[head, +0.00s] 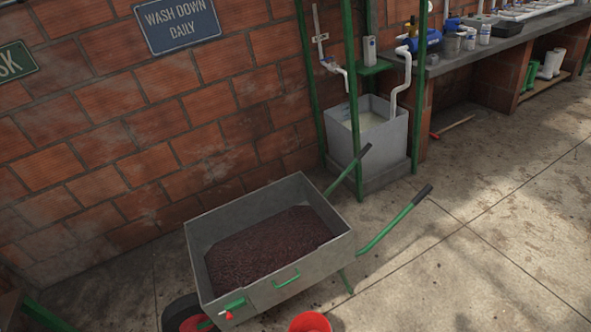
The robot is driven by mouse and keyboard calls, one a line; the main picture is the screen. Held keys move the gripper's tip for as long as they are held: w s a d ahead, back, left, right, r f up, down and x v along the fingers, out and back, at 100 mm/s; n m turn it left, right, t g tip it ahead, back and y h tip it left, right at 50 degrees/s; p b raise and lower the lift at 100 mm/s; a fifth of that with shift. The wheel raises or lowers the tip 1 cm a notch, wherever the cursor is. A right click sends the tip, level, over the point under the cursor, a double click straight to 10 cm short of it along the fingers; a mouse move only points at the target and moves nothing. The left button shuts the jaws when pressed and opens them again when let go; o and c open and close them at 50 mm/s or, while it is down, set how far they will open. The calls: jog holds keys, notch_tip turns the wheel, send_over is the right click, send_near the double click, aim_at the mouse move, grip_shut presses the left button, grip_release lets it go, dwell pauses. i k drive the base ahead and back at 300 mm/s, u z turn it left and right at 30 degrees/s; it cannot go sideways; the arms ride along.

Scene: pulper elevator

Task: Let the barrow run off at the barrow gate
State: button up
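The barrow (313,267) is a grey metal box on a green frame, with a red-rimmed wheel (184,315) at lower left and green handles (396,225) with dark grips at right. It holds a dark reddish-brown mass (262,248). On its near side is a gate panel (288,288) with a green handle (286,278). To its left, a green fitting with a small red tap-like part (228,315) sits low at the corner. No flow shows from it. My gripper is not in view.
A red bucket (311,322) stands on the floor by the barrow, cut by the bottom edge. A brick wall and a grey tank (372,140) with green posts stand behind. A cluttered bench (480,50) is at upper right. The concrete floor at right is clear.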

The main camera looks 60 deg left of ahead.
aim_at(265, 294)
jog(key=u, duration=0.15)
jog(key=k, duration=0.6)
jog(key=u, duration=0.65)
jog(key=i, duration=0.5)
jog(key=u, duration=0.1)
